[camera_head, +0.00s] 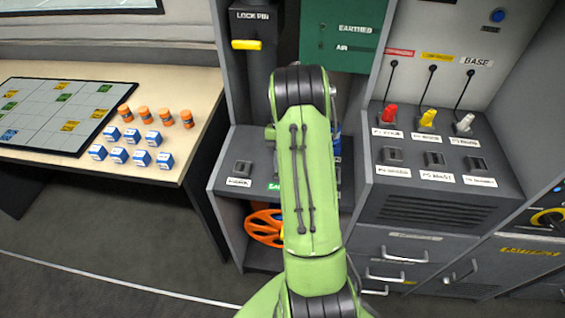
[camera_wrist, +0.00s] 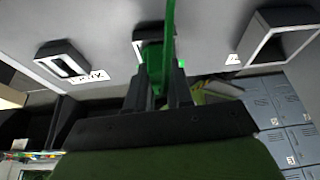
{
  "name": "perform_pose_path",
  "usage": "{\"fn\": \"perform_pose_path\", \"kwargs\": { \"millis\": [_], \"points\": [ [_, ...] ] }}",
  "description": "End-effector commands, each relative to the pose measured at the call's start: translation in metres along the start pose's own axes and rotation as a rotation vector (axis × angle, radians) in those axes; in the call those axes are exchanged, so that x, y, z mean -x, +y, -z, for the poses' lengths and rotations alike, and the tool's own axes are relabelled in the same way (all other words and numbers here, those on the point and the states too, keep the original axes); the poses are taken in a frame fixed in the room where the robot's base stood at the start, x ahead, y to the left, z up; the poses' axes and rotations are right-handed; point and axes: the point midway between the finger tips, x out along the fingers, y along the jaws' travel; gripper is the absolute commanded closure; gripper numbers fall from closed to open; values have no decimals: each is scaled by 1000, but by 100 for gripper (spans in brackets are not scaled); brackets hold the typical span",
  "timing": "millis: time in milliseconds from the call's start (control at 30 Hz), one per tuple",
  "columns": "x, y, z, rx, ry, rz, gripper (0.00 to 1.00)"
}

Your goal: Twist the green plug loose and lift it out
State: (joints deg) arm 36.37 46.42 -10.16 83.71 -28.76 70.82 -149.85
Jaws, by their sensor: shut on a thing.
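In the wrist view, my gripper (camera_wrist: 160,84) is shut on the green plug (camera_wrist: 155,62), with a dark finger on either side. A green cable (camera_wrist: 169,22) runs up from the plug. A dark-framed socket (camera_wrist: 146,32) shows just behind the plug. I cannot tell from this angle whether the plug is still seated in it. In the head view, my green arm covers the gripper, the plug and most of the console top there. Part of a green label (camera_head: 273,187) shows left of the arm on the console front.
An empty socket (camera_head: 242,168) lies left of my arm. Red (camera_head: 390,114), yellow (camera_head: 428,117) and white (camera_head: 464,123) plugs with black cables stand on the right console. A yellow-handled lock pin (camera_head: 246,44) is behind. Blue blocks and orange cylinders stand on the left table (camera_head: 196,100).

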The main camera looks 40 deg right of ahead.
Motion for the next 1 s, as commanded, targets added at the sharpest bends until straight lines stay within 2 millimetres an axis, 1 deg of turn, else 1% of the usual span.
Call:
{"fn": "perform_pose_path", "kwargs": {
  "millis": [700, 1000],
  "points": [
    [17, 0, 6, -1, -2, 0, 100],
    [17, 0, 7, 0, -1, 0, 100]
  ]
}}
